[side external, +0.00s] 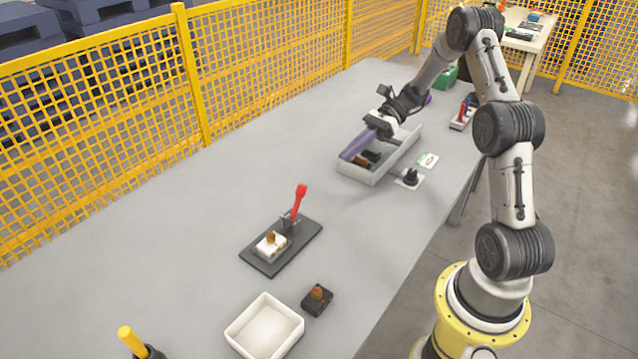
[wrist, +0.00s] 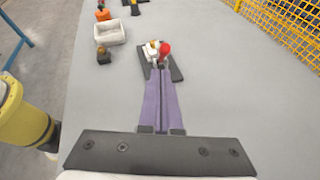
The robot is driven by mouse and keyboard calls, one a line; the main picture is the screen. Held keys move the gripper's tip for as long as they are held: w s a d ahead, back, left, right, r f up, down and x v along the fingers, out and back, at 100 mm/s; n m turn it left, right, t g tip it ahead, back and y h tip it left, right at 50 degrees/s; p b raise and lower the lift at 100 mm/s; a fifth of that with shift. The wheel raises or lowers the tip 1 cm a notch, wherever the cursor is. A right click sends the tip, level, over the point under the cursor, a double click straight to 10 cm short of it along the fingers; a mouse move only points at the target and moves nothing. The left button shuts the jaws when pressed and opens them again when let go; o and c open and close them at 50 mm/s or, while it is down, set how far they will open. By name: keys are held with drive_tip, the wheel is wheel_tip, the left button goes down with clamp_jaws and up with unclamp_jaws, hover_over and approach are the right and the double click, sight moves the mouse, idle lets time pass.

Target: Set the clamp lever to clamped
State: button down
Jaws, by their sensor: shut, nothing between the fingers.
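The clamp has a red lever (side external: 299,201) standing nearly upright on a dark base plate (side external: 308,234). A white block (side external: 264,247) with a brown-orange knob sits on the plate beside the lever. In the wrist view the red lever end (wrist: 164,47) points toward the camera, above the plate (wrist: 176,74). My gripper (side external: 345,156) has long purple fingers, shut and empty, above the grey tray and well apart from the clamp. In the wrist view my gripper's fingertips (wrist: 161,68) overlap the plate's near edge only in line of sight. The lever's foot is partly hidden there.
The grey tray (side external: 400,151) holds dark and brown parts. A black knob (side external: 410,176) on a card stands beside it. A white bin (side external: 265,327), a dark block with an orange knob (side external: 318,299) and a yellow handle (side external: 131,340) lie nearer. The table between tray and clamp is clear.

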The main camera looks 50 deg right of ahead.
drive_tip(key=d+f, duration=0.1)
drive_tip(key=s+d+f+m, duration=0.1)
drive_tip(key=s+d+f+m+t, duration=0.1)
drive_tip(key=f, duration=0.1)
drive_tip(key=shift+d, duration=0.2)
approach(296, 204)
drive_tip(key=shift+w+x, duration=0.2)
drive_tip(key=shift+x, duration=1.3)
drive_tip(key=shift+r, duration=0.15)
